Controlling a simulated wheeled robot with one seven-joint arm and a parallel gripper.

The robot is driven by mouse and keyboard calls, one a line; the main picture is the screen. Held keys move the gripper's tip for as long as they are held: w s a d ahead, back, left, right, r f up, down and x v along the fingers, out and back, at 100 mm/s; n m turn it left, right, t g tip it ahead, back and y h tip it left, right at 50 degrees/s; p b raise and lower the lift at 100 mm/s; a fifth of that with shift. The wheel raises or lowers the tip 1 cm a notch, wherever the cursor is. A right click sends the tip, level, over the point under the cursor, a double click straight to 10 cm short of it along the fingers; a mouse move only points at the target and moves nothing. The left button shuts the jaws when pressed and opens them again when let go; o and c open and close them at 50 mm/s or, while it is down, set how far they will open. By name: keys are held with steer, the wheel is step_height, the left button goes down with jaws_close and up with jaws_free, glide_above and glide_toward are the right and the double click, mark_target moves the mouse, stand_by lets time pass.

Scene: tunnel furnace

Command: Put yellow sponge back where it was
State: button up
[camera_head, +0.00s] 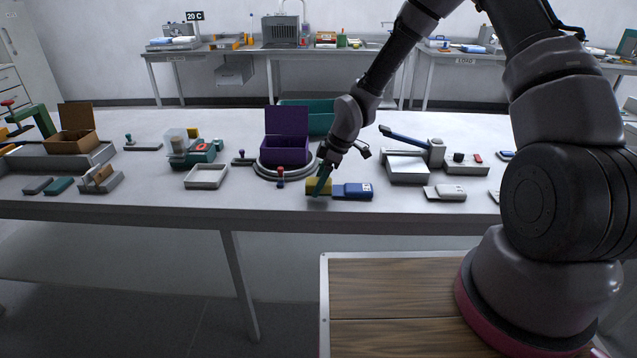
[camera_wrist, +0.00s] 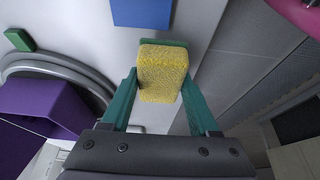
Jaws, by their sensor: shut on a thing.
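The yellow sponge (camera_wrist: 163,72) is between the two green fingers of my gripper (camera_wrist: 161,92) in the wrist view, and the gripper is shut on it. In the head view the sponge (camera_head: 314,186) is at the front edge of the table, partly hidden by my gripper (camera_head: 320,186). I cannot tell whether the sponge touches the table.
A purple open box (camera_head: 286,152) stands on a round grey base behind and left of my gripper. A small red-topped stamp (camera_head: 280,176) and an empty white tray (camera_head: 206,177) are to the left. A grey device with a blue lever (camera_head: 409,165) is to the right.

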steer(key=shift+f, duration=0.55)
steer(key=o, duration=1.4)
steer(key=shift+o, duration=0.2)
steer(key=shift+r, duration=0.3)
steer(key=v, duration=1.2)
steer(key=shift+r, duration=0.45)
